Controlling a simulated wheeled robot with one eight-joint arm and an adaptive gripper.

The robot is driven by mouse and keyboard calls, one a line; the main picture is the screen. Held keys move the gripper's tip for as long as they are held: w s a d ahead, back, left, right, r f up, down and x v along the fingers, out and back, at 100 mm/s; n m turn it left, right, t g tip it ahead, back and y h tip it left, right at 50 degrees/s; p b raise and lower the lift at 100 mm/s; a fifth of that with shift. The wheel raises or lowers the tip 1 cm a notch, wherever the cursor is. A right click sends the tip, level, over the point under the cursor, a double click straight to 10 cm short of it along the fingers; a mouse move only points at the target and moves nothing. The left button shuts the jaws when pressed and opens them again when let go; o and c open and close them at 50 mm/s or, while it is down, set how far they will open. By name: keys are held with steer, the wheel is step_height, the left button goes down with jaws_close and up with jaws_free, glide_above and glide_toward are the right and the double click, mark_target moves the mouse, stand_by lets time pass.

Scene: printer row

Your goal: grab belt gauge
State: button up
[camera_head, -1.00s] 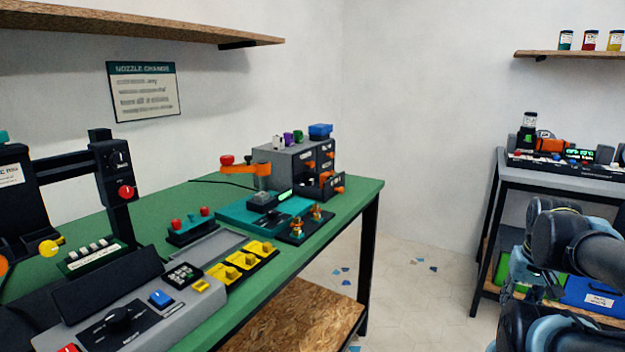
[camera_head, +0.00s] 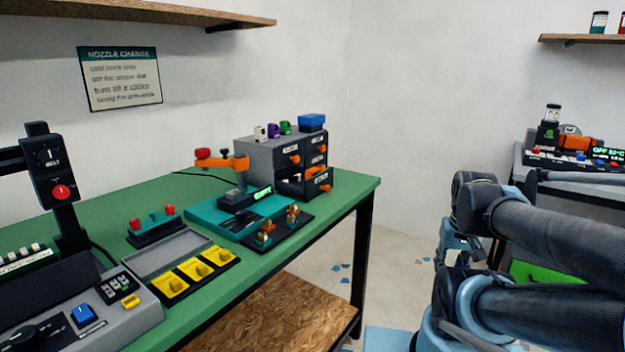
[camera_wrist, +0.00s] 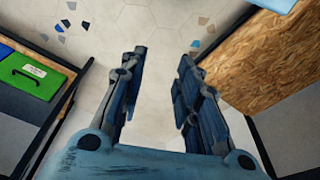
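No thing here is plainly marked as the belt gauge. A small dark device with a lit green display (camera_head: 246,196) lies on a teal base (camera_head: 262,218) near the drawer unit; I cannot tell which is the gauge. My gripper (camera_wrist: 162,72) is open and empty in the wrist view, above the floor between two benches. My arm fills the right of the head view, apart from the green bench.
A grey drawer unit (camera_head: 262,152) with orange handles stands at the bench's far end, small coloured items on top. Yellow blocks (camera_head: 193,270) and a grey control panel (camera_head: 92,322) sit nearer. An orange shelf board (camera_head: 270,312) lies below. Another bench (camera_head: 519,170) stands right.

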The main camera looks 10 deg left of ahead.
steer(key=w+a+r+n, duration=0.3)
steer(key=w+r+n, duration=0.1)
steer(key=r, duration=0.2)
steer(key=w+a+r+n, duration=0.3)
steer(key=w+r+n, duration=0.1)
steer(key=r, duration=0.3)
step_height(320, 180, up, 18)
steer(key=n+g, duration=0.2)
steer(key=n, duration=2.1)
glide_above(313, 169)
step_height(313, 169, down, 16)
steer(key=shift+r, duration=0.1)
jaws_close()
